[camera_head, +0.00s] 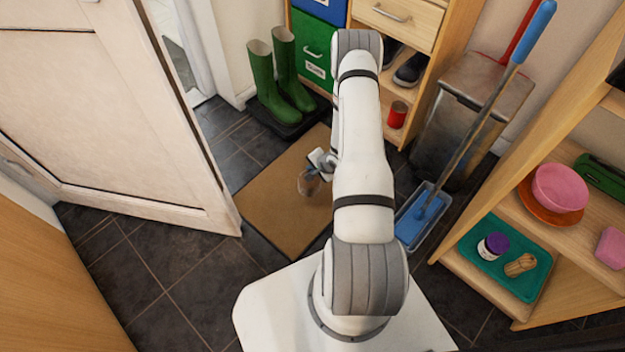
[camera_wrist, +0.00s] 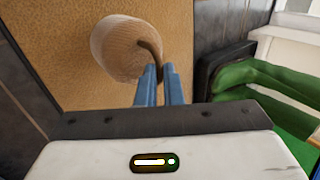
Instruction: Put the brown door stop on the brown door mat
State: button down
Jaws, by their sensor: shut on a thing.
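The brown door stop (camera_head: 309,185) is a rounded, ribbed piece with a dark curved handle, seen close in the wrist view (camera_wrist: 120,50). My gripper (camera_head: 322,165) is shut on its handle, with the blue fingers (camera_wrist: 160,88) together around it. My arm hides the mat's right part.
An open white door (camera_head: 120,110) stands left of the mat. Green boots (camera_head: 280,80) stand on a dark tray behind it. A blue dustpan (camera_head: 422,215), a metal bin (camera_head: 470,110) and a shelf with a teal tray (camera_head: 470,262) are on the right.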

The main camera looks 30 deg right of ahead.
aim_at(311, 189)
jog(key=shift+d+f+b, duration=0.1)
jog(key=shift+f+b, duration=0.8)
jog(key=shift+f, duration=1.65)
jog(key=shift+f, duration=0.15)
jog(key=c, duration=1.6)
grip_release()
jog(key=shift+o, duration=0.2)
